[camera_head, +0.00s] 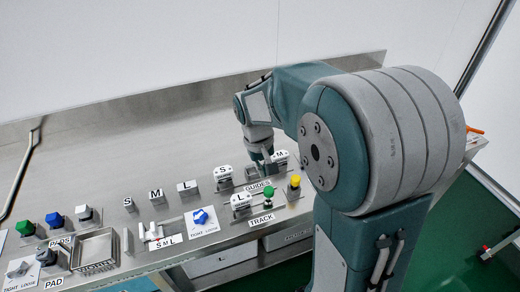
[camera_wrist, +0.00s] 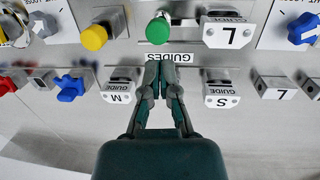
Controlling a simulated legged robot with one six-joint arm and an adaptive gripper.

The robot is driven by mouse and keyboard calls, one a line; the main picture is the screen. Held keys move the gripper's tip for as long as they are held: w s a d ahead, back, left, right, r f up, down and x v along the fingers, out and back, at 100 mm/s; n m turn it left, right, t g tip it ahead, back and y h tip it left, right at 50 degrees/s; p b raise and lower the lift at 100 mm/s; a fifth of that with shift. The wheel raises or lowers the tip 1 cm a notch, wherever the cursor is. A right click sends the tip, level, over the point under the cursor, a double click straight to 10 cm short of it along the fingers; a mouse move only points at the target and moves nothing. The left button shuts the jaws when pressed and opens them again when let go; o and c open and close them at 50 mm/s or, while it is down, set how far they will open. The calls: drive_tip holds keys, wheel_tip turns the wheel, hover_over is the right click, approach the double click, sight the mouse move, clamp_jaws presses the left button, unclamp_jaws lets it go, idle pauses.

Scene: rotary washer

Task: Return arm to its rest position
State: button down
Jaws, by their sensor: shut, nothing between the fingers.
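My arm reaches from the right over the steel workbench (camera_head: 110,150) in the head view. My gripper (camera_wrist: 160,60) is shut and empty in the wrist view, its fingertips over the panel by the "GUIDES" label (camera_wrist: 158,57). The fingertips lie just short of a green round button (camera_wrist: 158,30). In the head view my gripper (camera_head: 265,165) is small and partly hidden among the guide blocks, so whether it touches the panel cannot be told.
The guide block M (camera_wrist: 121,87) and the guide block S (camera_wrist: 221,90) flank my fingers. A yellow button (camera_wrist: 94,37), guide block L (camera_wrist: 228,32) and blue knob (camera_wrist: 303,28) stand nearby. The bench's back area is clear. A metal tray (camera_head: 112,249) sits at the front left.

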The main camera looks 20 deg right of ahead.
wheel_tip(320, 180, up, 8)
drive_tip(key=s+a+r+t, duration=0.1)
drive_tip(key=s+t, duration=0.2)
drive_tip(key=s, duration=0.5)
drive_tip(key=s+a+r+t+y, duration=0.1)
drive_tip(key=s+a+r+t, duration=0.1)
drive_tip(key=s, duration=0.6)
drive_tip(key=shift+s+a+r+t, duration=0.15)
drive_tip(key=shift+a+r+t, duration=0.1)
drive_tip(key=shift+t, duration=0.65)
